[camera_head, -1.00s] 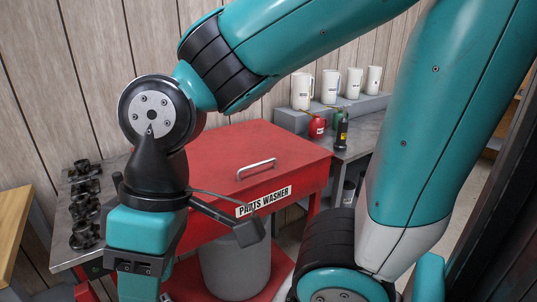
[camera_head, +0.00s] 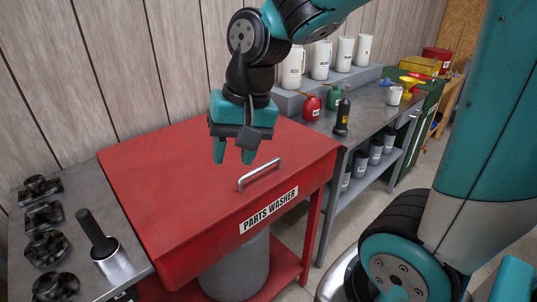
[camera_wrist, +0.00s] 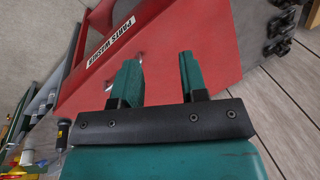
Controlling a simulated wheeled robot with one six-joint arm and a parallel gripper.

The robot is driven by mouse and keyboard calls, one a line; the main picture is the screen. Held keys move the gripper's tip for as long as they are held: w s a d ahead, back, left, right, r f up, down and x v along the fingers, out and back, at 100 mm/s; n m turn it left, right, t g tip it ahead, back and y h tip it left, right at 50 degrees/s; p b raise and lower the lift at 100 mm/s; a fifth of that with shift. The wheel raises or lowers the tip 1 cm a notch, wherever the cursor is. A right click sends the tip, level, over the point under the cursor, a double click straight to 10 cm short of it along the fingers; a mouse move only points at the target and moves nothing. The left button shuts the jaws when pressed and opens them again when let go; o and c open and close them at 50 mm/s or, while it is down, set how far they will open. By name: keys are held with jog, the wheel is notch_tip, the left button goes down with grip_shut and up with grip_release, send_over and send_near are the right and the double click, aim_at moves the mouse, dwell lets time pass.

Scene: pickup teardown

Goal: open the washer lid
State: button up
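The red parts washer (camera_head: 185,190) stands in the middle of the head view with its lid down flat. A metal bar handle (camera_head: 260,175) sits on the lid near the front edge, above the "PARTS WASHER" label (camera_head: 268,210). My gripper (camera_head: 234,158) hangs above the lid, a little behind and left of the handle, fingers pointing down. It is open and empty. In the wrist view the two teal fingers (camera_wrist: 158,75) are apart over the red lid (camera_wrist: 220,40), and the handle (camera_wrist: 138,55) shows partly hidden by the left finger.
A metal bench (camera_head: 130,262) at left holds black parts (camera_head: 45,245) and a cup with a dark handle (camera_head: 112,262). At right, a grey bench (camera_head: 372,125) carries white jugs (camera_head: 321,60), a red can (camera_head: 311,107) and a dark bottle (camera_head: 342,115).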

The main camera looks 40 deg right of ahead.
jog(key=w+d+r+m+h+p, duration=0.1)
jog(key=w+d+r+m, duration=0.1)
jog(key=w+d+m, duration=0.5)
jog(key=m+h, duration=0.1)
jog(key=m, duration=0.5)
send_near(261, 167)
jog(key=shift+t, duration=0.3)
jog(key=f, duration=0.3)
jog(key=f+p, duration=0.1)
jog(key=f, duration=0.1)
jog(key=w+f, duration=0.1)
jog(key=f, duration=0.2)
jog(key=shift+f, duration=0.35)
jog(key=shift+w, duration=0.1)
grip_shut()
